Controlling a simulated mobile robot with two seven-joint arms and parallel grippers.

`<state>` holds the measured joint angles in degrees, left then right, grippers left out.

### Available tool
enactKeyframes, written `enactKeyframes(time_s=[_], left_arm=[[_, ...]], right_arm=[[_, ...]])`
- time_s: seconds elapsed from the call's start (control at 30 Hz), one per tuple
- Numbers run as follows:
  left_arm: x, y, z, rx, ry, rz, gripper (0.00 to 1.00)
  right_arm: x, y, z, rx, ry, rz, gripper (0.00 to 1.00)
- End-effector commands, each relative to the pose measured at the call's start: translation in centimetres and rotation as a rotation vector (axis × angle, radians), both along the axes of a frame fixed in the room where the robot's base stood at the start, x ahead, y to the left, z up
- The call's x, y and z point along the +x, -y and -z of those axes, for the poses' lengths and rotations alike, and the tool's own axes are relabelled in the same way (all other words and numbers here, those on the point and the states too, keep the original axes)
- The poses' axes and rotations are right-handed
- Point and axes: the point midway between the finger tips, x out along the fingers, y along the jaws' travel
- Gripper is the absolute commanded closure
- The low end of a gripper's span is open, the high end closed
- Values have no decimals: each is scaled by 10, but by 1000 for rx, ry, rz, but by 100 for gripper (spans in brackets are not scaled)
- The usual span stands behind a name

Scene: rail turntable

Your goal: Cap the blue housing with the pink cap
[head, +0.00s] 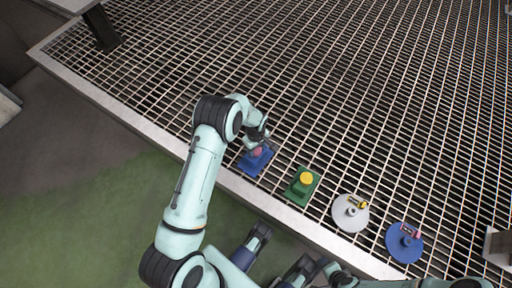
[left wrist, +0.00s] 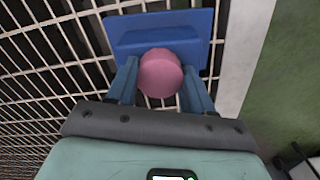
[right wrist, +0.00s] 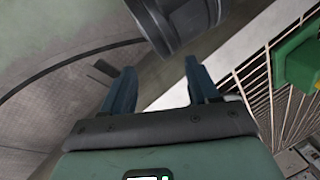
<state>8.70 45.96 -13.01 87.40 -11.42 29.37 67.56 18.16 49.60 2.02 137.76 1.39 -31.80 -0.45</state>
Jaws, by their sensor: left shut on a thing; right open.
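The blue housing (head: 250,168) sits on the metal grating near its front edge, and the left wrist view shows its base and raised block (left wrist: 160,22). My left gripper (head: 257,146) is shut on the pink cap (left wrist: 160,74), with one finger on each side of it. The cap (head: 258,152) is at the housing in the head view. The left wrist view shows it overlapping the block's near edge, and I cannot tell whether it is seated. My right gripper (right wrist: 161,88) is open and empty, away from the housing.
A green housing (head: 297,194) with a yellow cap (head: 306,178) stands to the right. Further right are a white disc (head: 345,220) and a blue disc (head: 404,253), each with small parts on top. A post (head: 103,30) stands at upper left.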

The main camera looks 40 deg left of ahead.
Motion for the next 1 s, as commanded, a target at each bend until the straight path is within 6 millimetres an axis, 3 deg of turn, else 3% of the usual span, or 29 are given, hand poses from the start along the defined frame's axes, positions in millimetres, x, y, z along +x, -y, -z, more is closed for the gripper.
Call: enactKeyframes(time_s=[0.07, 0.1, 0.2, 0.57, 0.67, 1.0], left_arm=[[0, 0, 2, 0, 0, 0, 73], [0, 0, 2, 0, 0, 0, 45], [0, 0, 2, 0, 0, 0, 19], [0, 0, 2, 0, 0, 0, 19], [0, 0, -13, 1, 2, 1, 19], [1, 0, -90, 0, 4, 1, 19]], right_arm=[[0, 0, 2, 0, -1, 0, 40], [0, 0, 2, 0, -1, 0, 40], [0, 0, 1, 0, -1, 0, 40], [4, 2, 1, -4, 10, 4, 40], [0, 0, -4, -1, 2, 1, 40], [-28, -14, -25, 37, -73, -31, 40]])
